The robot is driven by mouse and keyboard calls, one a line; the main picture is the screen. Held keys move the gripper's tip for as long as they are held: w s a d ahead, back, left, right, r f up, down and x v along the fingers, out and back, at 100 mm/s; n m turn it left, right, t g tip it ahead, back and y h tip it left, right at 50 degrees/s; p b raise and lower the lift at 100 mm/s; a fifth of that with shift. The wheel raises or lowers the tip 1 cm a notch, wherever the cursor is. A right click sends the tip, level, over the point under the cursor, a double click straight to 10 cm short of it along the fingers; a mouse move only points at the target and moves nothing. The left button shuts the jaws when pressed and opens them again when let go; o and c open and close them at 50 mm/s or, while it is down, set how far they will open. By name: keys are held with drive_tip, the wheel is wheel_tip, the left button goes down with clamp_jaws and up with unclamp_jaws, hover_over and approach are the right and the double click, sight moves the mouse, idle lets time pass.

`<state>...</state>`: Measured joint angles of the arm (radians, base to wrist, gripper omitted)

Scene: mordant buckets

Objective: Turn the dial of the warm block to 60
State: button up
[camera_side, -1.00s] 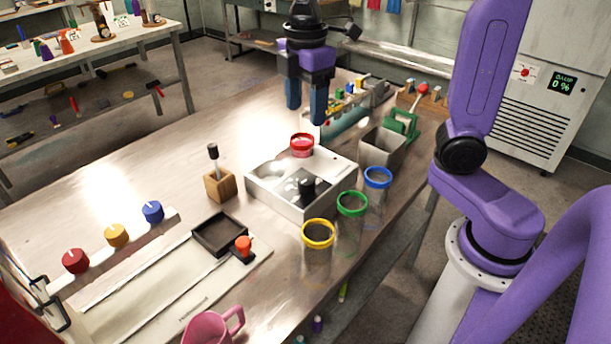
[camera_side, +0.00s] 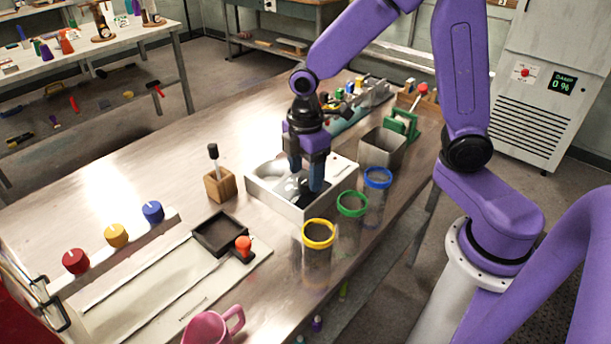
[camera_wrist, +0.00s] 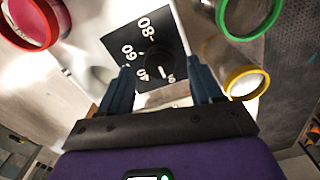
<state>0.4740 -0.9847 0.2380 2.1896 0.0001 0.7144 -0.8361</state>
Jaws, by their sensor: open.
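The warm block (camera_side: 272,199) is a white box near the middle of the bench in the side view. Its black dial plate (camera_wrist: 166,47) shows in the wrist view with white numbers 40, 60 and 80. The dark dial knob (camera_wrist: 153,74) sits low on the plate, with a short white mark; which number it points at I cannot tell. My gripper (camera_side: 304,181) is over the warm block, pointing down, and hides the knob in the side view. In the wrist view my open gripper (camera_wrist: 162,68) has one blue finger on each side of the knob, with gaps showing.
Jars with yellow (camera_side: 318,234), green (camera_side: 352,203) and blue (camera_side: 378,178) rims stand just right of the block. A red-rimmed jar (camera_wrist: 30,20) shows in the wrist view. A wooden block with a black-topped stick (camera_side: 219,185) stands to the left.

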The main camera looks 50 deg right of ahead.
drive_tip(key=shift+f, duration=1)
drive_tip(key=c, duration=1.1)
drive_tip(key=shift+o, duration=0.2)
